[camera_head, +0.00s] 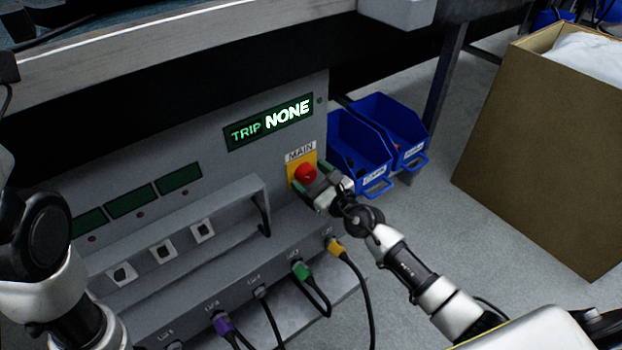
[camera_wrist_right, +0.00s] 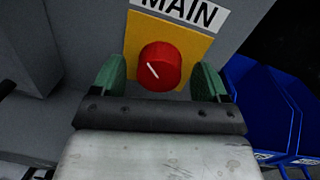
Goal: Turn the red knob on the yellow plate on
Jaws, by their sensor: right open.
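The red knob (camera_head: 305,173) sits on the yellow plate (camera_head: 296,160) under a white "MAIN" label, on the grey panel. In the right wrist view the round knob (camera_wrist_right: 160,67) has a white line slanting from upper left to lower right, and the yellow plate (camera_wrist_right: 197,45) shows behind it. My right gripper (camera_wrist_right: 161,80) is open, with one green fingertip on each side of the knob and visible gaps between. It also shows in the head view (camera_head: 323,187) at the knob's lower right. My left arm shows at the left edge; its gripper is not visible.
A green display (camera_head: 270,122) reads "TRIP NONE" above the knob. A grey handle bar (camera_head: 195,225) and several plugged cables are left and below. Blue bins (camera_head: 355,150) stand right of the panel. A cardboard box (camera_head: 545,150) stands on the floor farther right.

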